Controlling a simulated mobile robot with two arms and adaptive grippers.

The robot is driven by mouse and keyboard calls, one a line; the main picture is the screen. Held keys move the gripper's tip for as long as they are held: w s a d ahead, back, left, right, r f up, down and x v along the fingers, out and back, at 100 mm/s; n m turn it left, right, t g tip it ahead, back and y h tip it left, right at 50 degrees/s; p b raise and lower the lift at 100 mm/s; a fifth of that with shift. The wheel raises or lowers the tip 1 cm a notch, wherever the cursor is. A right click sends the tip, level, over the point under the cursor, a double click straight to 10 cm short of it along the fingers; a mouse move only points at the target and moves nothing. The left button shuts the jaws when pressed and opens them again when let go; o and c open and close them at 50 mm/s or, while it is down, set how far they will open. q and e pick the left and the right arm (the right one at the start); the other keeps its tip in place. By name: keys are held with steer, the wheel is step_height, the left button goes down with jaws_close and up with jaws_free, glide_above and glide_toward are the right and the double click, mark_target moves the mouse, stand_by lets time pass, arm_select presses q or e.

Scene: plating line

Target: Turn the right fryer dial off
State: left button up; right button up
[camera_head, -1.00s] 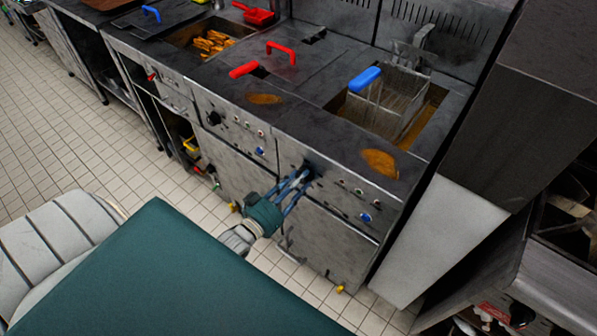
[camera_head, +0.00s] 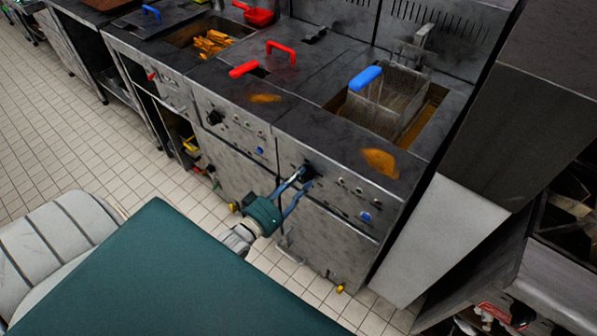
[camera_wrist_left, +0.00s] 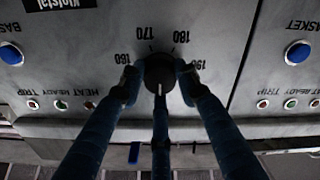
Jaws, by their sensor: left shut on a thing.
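The right fryer dial (camera_head: 309,170) is a black round knob on the front panel of the right fryer (camera_head: 345,188). In the left wrist view the dial (camera_wrist_left: 158,75) sits among printed numbers, upside down in the picture, with a white mark pointing down the picture. My left gripper (camera_head: 301,181) is at this dial. In the left wrist view two blue fingers of the gripper (camera_wrist_left: 160,72) close on its opposite sides, and a third finger lies below it. The fingers partly hide the dial. My right gripper is not in view.
The left fryer's dial (camera_head: 214,118) is farther left. A wire basket (camera_head: 392,100) with a blue handle (camera_head: 365,78) sits in the right fryer's oil. Red handles (camera_head: 281,50) stand on the counter. Blue buttons (camera_wrist_left: 299,52) and small lamps flank the dial. Tiled floor is clear at left.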

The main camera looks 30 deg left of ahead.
arm_select(q)
steer(key=shift+w+r, duration=0.15)
steer(key=shift+r, duration=0.2)
steer(key=o, duration=1.1)
steer(key=shift+a, duration=0.1)
steer(key=shift+o, duration=0.2)
steer(key=shift+f, duration=0.1)
steer(key=shift+s+f, duration=0.2)
steer(key=shift+s, duration=0.35)
steer(key=s, duration=1.1)
steer(key=shift+a+r, duration=0.15)
steer(key=shift+a, duration=0.3)
